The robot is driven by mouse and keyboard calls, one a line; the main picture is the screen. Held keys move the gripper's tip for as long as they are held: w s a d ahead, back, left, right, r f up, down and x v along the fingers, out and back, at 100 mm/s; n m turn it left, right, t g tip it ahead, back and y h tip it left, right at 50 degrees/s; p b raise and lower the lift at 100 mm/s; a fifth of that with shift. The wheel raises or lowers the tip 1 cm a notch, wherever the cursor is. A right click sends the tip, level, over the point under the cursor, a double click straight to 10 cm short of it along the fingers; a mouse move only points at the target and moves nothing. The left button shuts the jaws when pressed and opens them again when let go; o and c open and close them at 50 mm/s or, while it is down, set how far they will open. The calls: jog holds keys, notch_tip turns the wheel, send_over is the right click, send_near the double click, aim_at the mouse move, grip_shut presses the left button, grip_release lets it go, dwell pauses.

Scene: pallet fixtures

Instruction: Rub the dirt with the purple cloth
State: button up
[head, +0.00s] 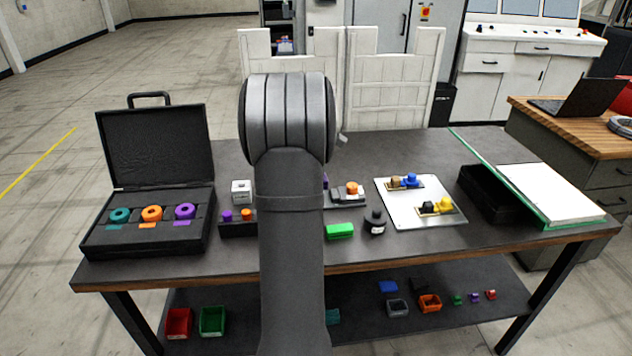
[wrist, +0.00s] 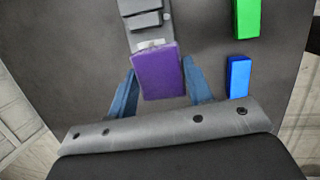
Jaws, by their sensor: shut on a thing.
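My gripper (wrist: 159,64) shows in the wrist view, with its two blue fingers on either side of a purple block-like piece, which I take for the purple cloth (wrist: 161,82). It is shut on this piece. A light grey edge touches the far end of the piece in the picture. In the head view my arm hides the gripper, and only a small bit of purple (head: 325,181) shows beside the arm. I cannot make out any dirt in either view.
A grey stepped fixture (wrist: 145,20) lies just beyond the purple piece. A green block (wrist: 247,18) and a blue block (wrist: 237,77) lie to its right. In the head view, an open black case (head: 150,250) stands left and a white plate (head: 400,213) right.

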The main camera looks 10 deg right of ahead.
jog(key=shift+f, duration=3.5)
jog(key=shift+w+f, duration=0.25)
jog(key=shift+w, duration=0.45)
jog(key=shift+c, duration=0.3)
jog(key=shift+w, duration=2.25)
jog(key=shift+c, duration=0.2)
jog(key=shift+w+r, duration=0.1)
jog(key=shift+s, duration=3.1)
jog(key=shift+r, duration=3.95)
jog(key=shift+w, duration=0.1)
